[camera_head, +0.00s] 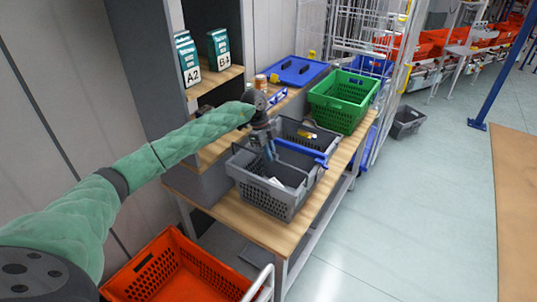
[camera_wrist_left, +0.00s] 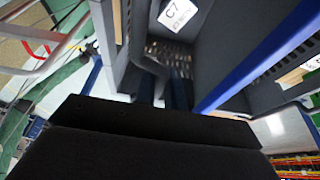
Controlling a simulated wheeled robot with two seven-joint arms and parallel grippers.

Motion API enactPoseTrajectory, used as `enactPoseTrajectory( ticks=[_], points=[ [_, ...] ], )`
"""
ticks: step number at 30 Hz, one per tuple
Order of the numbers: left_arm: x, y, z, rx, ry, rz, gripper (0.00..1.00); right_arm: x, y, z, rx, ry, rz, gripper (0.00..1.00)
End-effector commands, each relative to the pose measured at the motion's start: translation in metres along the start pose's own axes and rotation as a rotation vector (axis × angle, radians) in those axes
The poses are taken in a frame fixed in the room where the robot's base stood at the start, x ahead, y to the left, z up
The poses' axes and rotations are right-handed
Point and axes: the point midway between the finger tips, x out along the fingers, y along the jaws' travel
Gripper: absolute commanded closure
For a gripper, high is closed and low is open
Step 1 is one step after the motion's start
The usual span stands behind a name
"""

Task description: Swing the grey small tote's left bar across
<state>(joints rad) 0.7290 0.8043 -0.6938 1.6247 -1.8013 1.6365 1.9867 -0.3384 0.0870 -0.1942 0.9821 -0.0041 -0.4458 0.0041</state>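The grey small tote (camera_head: 272,203) stands on the wooden table, its open top holding a white label or paper. A blue bar (camera_head: 301,150) runs along its far side, near a second grey tote; it also shows in the left wrist view (camera_wrist_left: 262,52). My left gripper (camera_head: 271,155) points down over the grey tote. In the left wrist view its fingers (camera_wrist_left: 162,95) reach toward a bent grey bar (camera_wrist_left: 146,62), which shows close beside or between them; I cannot tell whether they grip it. A white C7 label (camera_wrist_left: 177,14) shows beyond. My right gripper is out of view.
A second grey tote (camera_head: 322,134) stands just behind, then a green crate (camera_head: 343,100) and a blue lid (camera_head: 298,70). A shelf upright (camera_head: 133,62) rises at the left. An orange tote (camera_head: 180,272) sits low in front.

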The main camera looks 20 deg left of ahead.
Motion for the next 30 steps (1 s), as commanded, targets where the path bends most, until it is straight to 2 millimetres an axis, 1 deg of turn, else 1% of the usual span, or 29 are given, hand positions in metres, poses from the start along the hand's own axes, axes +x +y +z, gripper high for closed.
enactPoseTrajectory(
  ticks=[4, 7, 16, 25, 30],
  points=[
    [0.001, 0.001, 0.0, 0.0, -0.001, 0.002, 0.93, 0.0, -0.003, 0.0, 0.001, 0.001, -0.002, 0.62],
    [0.002, 0.0, 0.001, 0.0, -0.001, 0.002, 0.93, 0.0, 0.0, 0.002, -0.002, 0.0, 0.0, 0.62],
    [0.013, -0.012, 0.005, 0.0, -0.001, 0.002, 0.93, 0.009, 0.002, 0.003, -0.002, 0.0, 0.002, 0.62],
    [0.013, -0.013, 0.005, -0.001, -0.001, 0.002, 0.93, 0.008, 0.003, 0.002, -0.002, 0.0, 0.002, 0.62],
    [0.019, -0.017, 0.007, -0.001, -0.001, 0.002, 0.93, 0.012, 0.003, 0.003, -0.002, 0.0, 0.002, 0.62]
  ],
)
